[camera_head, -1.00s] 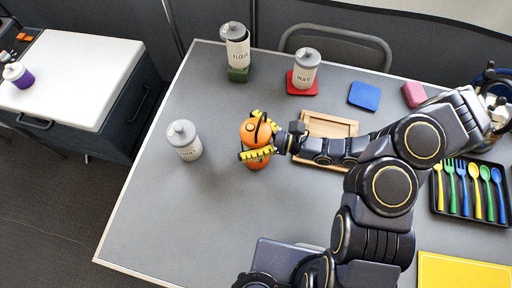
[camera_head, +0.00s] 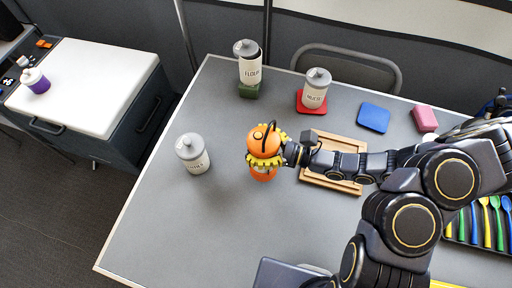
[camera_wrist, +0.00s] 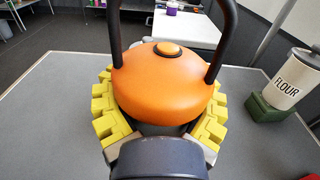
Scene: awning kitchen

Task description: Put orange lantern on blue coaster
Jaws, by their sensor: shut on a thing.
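The orange lantern (camera_head: 263,141) with a black handle stands upright on the grey table, left of the wooden tray. My gripper (camera_head: 265,160) has its yellow fingers closed around the lantern's body. In the wrist view the lantern (camera_wrist: 166,85) fills the middle, with yellow fingers on both sides of it. Whether its base touches the table is hard to tell. The blue coaster (camera_head: 374,117) lies flat and empty at the back right of the table, between the red coaster and a pink block.
A white canister (camera_head: 193,155) stands left of the lantern. A flour canister (camera_head: 249,66) sits on a green block, and another canister (camera_head: 315,90) on a red coaster (camera_head: 304,108). A wooden tray (camera_head: 347,188) lies under my arm. A cutlery tray (camera_head: 455,228) is at right.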

